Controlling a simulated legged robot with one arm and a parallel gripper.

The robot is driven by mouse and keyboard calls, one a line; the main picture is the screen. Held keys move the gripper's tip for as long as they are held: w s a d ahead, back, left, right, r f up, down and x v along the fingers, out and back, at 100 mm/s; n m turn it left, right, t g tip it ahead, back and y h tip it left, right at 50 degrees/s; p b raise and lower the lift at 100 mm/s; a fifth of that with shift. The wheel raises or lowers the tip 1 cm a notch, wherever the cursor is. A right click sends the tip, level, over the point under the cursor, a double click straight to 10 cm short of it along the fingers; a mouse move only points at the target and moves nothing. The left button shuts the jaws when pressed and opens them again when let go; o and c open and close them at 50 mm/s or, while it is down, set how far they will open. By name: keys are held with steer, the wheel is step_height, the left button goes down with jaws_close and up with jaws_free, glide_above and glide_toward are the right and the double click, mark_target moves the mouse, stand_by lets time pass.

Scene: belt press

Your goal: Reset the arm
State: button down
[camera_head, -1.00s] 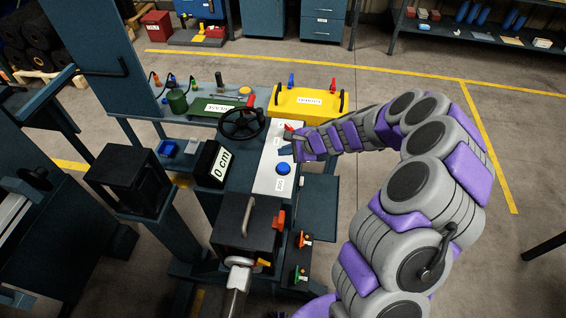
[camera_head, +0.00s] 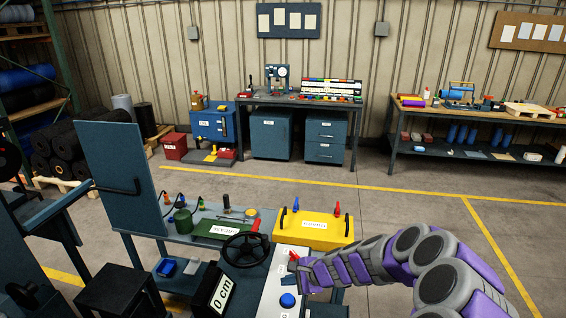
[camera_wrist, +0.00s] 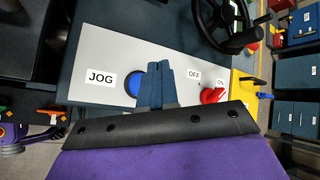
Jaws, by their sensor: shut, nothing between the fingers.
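My arm, purple and grey, reaches in from the lower right of the head view. My gripper (camera_wrist: 160,83) shows in the wrist view with its two blue fingers together and nothing between them. It is over the white control panel (camera_wrist: 110,50), between the blue JOG button (camera_wrist: 130,84) and the red OFF/ON knob (camera_wrist: 212,95). The fingers overlap part of the button in the picture; whether they touch it I cannot tell. In the head view the button (camera_head: 288,300) and red knob (camera_head: 293,255) also show.
A black handwheel (camera_head: 246,249) stands left of the panel, near a "0 cm" display (camera_head: 221,292). A yellow box (camera_head: 312,232) with black handles lies beyond the panel. Workbenches (camera_head: 300,102) line the back wall. Open floor (camera_head: 400,215) lies to the right.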

steer(key=s+a+r+n+g+h, duration=0.1)
steer(key=s+a+r+n+g, duration=0.1)
steer(key=s+r+n, duration=0.45)
steer(key=s+a+r+n+g, duration=0.25)
steer(key=s+r, duration=0.55)
steer(key=s, duration=0.4)
steer(key=s+d+r+n+g+h, duration=0.1)
steer(key=s+d+n+h, duration=0.1)
steer(key=s+d, duration=0.6)
steer(key=s+d+r+n+h, duration=0.1)
steer(key=s+d+n+h, duration=0.2)
steer(key=s, duration=1.2)
steer(key=d+h, duration=0.2)
steer(key=d, duration=0.3)
steer(key=shift+s+d+g, duration=0.15)
steer(key=shift+g, duration=0.2)
